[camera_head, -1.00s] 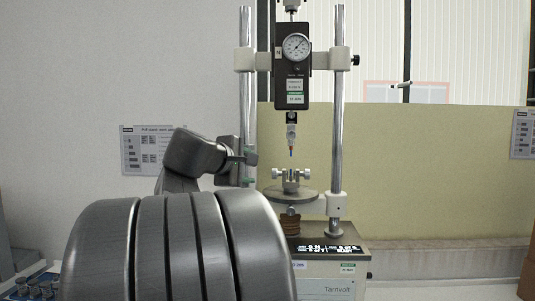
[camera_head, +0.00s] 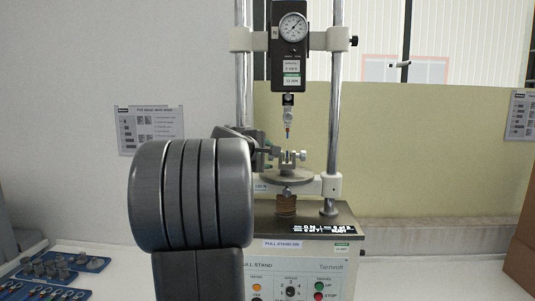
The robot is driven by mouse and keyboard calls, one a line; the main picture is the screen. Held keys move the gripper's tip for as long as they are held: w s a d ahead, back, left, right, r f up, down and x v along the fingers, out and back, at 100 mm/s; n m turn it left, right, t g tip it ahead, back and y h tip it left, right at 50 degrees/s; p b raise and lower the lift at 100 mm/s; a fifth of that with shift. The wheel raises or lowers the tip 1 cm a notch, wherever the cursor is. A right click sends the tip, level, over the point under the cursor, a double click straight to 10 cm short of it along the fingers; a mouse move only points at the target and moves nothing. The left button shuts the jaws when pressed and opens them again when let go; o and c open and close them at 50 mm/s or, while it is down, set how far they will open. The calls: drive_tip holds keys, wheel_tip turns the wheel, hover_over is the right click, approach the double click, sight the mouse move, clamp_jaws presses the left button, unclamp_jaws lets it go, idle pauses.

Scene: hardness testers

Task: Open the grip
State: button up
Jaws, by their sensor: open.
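The pull stand (camera_head: 300,252) stands on the bench with two chrome columns. Its lower grip (camera_head: 290,158) is a small metal vise with side knobs, on a round plate (camera_head: 287,177). My gripper (camera_head: 270,154) is at the left side of this grip, with its greenish finger pads one above the other and apart. It looks open, close to the left knob; I cannot tell whether it touches. My dark arm hides the left column's lower part and some of the stand's base. An upper hook (camera_head: 288,118) hangs from the force gauge (camera_head: 290,45), above the grip.
Blue trays (camera_head: 62,268) with small metal parts lie on the bench at the left. A brown box (camera_head: 522,235) stands at the right edge. An instruction sheet (camera_head: 150,130) is on the wall. The bench right of the stand is clear.

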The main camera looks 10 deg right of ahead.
drive_tip(key=shift+w+d+f, duration=0.15)
drive_tip(key=shift+w+d, duration=0.1)
drive_tip(key=shift+w, duration=0.05)
drive_tip(key=shift+c, duration=0.2)
drive_tip(key=c, duration=0.9)
drive_tip(key=shift+f+b, duration=0.1)
drive_tip(key=shift+b, duration=0.25)
drive_tip(key=shift+c, duration=0.2)
drive_tip(key=shift+f+b, duration=0.25)
drive_tip(key=shift+b, duration=0.9)
drive_tip(key=t+h+b, duration=0.1)
drive_tip(key=b, duration=0.6)
drive_tip(key=m+t+b, duration=0.1)
drive_tip(key=t+b, duration=0.1)
drive_tip(key=b, duration=0.5)
drive_tip(key=shift+f+h, duration=0.15)
drive_tip(key=shift+h, duration=0.25)
drive_tip(key=b, duration=0.3)
drive_tip(key=shift+m+t+h, duration=0.3)
drive_tip(key=shift+h, duration=0.1)
drive_tip(key=shift+r, duration=0.2)
